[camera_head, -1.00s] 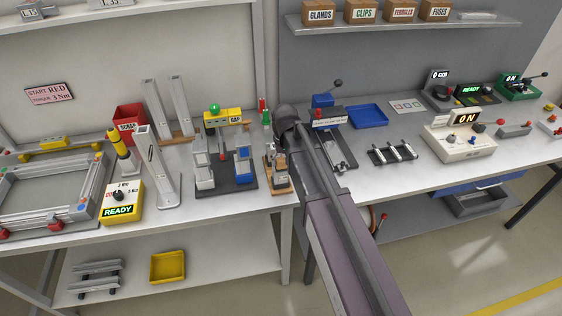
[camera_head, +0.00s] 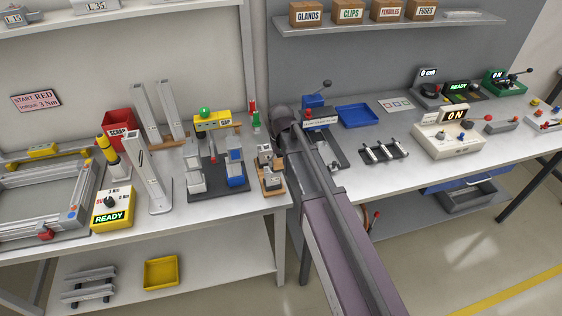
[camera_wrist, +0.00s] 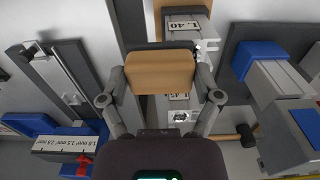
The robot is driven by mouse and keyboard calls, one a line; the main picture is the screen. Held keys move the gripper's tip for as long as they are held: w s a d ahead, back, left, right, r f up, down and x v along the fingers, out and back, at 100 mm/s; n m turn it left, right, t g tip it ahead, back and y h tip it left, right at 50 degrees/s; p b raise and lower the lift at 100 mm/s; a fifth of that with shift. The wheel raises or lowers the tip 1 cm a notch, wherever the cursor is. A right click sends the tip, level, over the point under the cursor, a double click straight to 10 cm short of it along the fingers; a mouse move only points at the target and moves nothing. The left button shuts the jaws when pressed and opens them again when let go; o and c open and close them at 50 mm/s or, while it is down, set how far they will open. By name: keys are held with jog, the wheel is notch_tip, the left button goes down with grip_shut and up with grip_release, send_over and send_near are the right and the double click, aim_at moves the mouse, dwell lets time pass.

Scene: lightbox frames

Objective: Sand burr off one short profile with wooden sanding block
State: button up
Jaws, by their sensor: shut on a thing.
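In the wrist view, my gripper (camera_wrist: 160,75) is shut on the tan wooden sanding block (camera_wrist: 160,70), which has a dark strip along its far edge. The block hangs across a wooden stand (camera_wrist: 158,14) holding short grey profiles. One profile labelled L.40 (camera_wrist: 187,27) shows beyond the block, and one labelled L.45 (camera_wrist: 179,100) shows on the near side. I cannot tell whether the block touches a profile. In the head view, my dark gripper (camera_head: 284,122) is behind and right of the stand (camera_head: 272,186); the block is not clearly visible there.
A dark fixture (camera_head: 215,193) with grey and blue blocks stands left of the wooden stand. A red-and-blue device (camera_head: 318,120) stands on the right, near a blue tray (camera_head: 357,116). A yellow READY box (camera_head: 112,208) and tall grey profiles are farther left.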

jog(key=shift+a, duration=0.15)
jog(key=shift+s+a+f, duration=0.1)
jog(key=shift+s+a, duration=0.1)
jog(key=shift+a, duration=0.55)
jog(key=shift+s+a, duration=0.2)
jog(key=shift+a, duration=0.5)
jog(key=shift+s+a, duration=0.2)
jog(key=shift+a, duration=0.55)
jog(key=shift+s+a, duration=0.15)
jog(key=shift+a, duration=0.6)
jog(key=shift+r, duration=0.2)
notch_tip(320, 180, up, 6)
jog(key=p, duration=0.6)
jog(key=shift+f, duration=0.1)
notch_tip(320, 180, up, 3)
jog(key=p, duration=0.3)
